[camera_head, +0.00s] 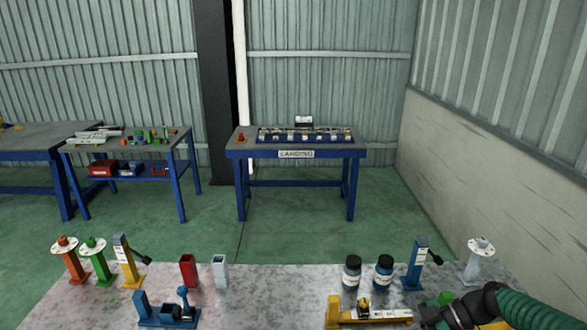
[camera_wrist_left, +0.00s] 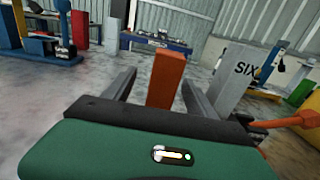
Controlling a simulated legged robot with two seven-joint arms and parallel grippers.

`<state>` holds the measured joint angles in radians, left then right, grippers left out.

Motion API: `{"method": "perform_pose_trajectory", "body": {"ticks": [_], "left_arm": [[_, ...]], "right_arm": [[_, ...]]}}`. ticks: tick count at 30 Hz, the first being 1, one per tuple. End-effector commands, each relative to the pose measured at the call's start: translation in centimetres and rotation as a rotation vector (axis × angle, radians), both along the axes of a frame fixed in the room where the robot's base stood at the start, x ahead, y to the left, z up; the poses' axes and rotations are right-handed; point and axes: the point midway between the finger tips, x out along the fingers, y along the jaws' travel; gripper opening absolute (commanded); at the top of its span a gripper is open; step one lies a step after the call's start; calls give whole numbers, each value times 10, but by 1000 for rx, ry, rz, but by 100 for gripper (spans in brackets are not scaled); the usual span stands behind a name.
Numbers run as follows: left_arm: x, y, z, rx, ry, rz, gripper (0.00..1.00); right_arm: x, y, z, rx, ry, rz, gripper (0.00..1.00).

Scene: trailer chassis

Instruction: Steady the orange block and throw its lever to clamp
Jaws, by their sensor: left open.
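An upright orange block (camera_wrist_left: 166,80) shows in the left wrist view, in the gap between the two grey fingers of my left gripper (camera_wrist_left: 158,85). The gripper is open, and I cannot tell whether either finger touches the block. An orange lever-like bar (camera_wrist_left: 285,122) reaches out to the right, past the right finger. Its joint is partly hidden behind the gripper body, so I cannot tell what it is fixed to. I do not see my left gripper in the head view.
A grey block marked SIX (camera_wrist_left: 240,80) stands close right of the gripper. In the head view, the grey bench holds a blue fixture (camera_head: 168,310), a yellow fixture (camera_head: 368,316), two dark bottles and several posts.

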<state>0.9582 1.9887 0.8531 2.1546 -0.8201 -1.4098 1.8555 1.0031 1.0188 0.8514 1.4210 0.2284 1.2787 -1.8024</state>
Motion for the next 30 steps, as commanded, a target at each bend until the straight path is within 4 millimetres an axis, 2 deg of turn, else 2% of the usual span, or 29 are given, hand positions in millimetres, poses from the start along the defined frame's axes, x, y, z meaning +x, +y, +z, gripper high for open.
{"method": "perform_pose_trajectory", "body": {"ticks": [13, 17, 23, 28, 30], "left_arm": [[-53, 3, -1, -1, 1, 0, 65], [-61, 4, 0, -2, 1, 0, 65], [-61, 4, 0, -1, 1, 0, 65], [-61, 4, 0, -1, 1, 0, 88], [-61, 4, 0, -1, 1, 0, 91]], "right_arm": [[0, 0, -6, 0, 0, 0, 0], [0, 0, -7, 0, 0, 0, 0], [0, 0, -7, 0, 0, 0, 0], [0, 0, -7, 0, 0, 0, 0], [0, 0, -7, 0, 0, 0, 0]]}}
